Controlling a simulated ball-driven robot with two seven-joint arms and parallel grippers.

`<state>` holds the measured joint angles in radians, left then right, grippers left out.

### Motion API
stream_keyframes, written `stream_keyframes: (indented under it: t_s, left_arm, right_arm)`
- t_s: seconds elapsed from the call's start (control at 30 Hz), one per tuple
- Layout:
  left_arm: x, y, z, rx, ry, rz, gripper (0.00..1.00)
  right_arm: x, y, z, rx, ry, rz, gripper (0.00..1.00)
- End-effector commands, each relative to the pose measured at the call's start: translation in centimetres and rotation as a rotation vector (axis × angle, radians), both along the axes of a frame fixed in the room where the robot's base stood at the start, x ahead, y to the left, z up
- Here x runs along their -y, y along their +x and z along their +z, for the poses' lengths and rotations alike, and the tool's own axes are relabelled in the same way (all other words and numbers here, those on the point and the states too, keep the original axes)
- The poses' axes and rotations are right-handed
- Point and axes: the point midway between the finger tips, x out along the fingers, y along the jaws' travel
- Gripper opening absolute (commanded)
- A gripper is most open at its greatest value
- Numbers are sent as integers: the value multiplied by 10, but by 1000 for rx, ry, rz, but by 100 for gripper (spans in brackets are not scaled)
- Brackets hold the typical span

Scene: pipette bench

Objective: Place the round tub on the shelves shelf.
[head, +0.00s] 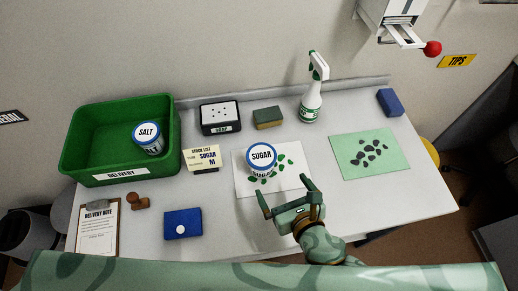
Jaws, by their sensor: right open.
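A round tub labelled SUGAR (261,160), white with a blue-rimmed lid, stands upright on a white sheet with green leaf shapes (291,188) in the middle of the bench. Another round tub, labelled SALT (147,138), sits inside the green DELIVERY crate (72,160) at the left. My right gripper (285,190) is open and empty, in front of the SUGAR tub and apart from it, with its fingers pointing towards it. My left gripper is not in view. No shelf shows in this view.
A card (202,158), a white-topped box (221,117), a sponge (268,118) and a spray bottle (312,98) stand around the tub. A blue case (183,224), stamp (138,202) and clipboard (99,228) lie front left. A green mat (346,164) and blue block (390,102) lie right.

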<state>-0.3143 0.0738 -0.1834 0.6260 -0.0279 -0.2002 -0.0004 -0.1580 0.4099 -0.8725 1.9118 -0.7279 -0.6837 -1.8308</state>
Motion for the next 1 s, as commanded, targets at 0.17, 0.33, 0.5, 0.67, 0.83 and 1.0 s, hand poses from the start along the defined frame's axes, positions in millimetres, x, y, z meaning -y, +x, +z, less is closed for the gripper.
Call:
stream_keyframes:
  t_s: [0.17,0.33,0.5,0.67,0.83,1.0]
  left_arm:
    - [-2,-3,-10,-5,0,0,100]
    - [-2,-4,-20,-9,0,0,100]
    - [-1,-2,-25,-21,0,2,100]
    - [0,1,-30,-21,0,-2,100]
    - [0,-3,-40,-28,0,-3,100]
    - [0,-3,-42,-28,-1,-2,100]
  right_arm:
    - [-17,35,-17,2,1,-2,100]
    - [-30,68,-33,0,2,-2,100]
    - [-38,85,-39,0,2,-1,100]
    - [-42,100,-44,1,3,-3,100]
    - [-51,125,-53,0,3,-1,100]
    - [-55,135,-56,-1,3,-1,100]
